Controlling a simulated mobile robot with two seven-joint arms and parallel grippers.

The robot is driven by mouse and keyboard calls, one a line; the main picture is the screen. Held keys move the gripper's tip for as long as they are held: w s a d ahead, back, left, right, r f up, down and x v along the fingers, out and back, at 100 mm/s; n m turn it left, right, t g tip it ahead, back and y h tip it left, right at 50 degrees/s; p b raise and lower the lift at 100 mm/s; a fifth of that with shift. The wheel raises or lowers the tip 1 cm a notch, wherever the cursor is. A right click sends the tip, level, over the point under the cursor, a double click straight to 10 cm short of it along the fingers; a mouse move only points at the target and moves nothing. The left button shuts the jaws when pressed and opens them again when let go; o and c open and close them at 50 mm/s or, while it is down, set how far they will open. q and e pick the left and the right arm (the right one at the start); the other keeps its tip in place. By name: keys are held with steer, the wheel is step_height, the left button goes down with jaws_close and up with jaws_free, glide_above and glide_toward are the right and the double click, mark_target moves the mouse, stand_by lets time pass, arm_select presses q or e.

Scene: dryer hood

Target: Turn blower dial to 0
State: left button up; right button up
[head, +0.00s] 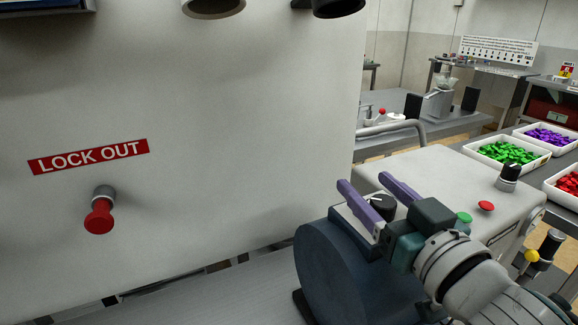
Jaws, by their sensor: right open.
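My right gripper (366,183) reaches in from the lower right. Its two purple fingers are spread apart, one on each side of the black dial as seen from here. I cannot tell whether they touch it. No label tells which knob is the blower dial, and the setting is not readable. My left gripper is not in view.
Green (465,217) and red (486,206) buttons sit close to my right gripper. A large white panel with a LOCK OUT label (88,156) and red knob (99,217) fills the left. Trays of green (508,170) and purple pieces stand behind right.

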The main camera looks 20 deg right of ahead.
jaws_close()
stand_by(0.6)
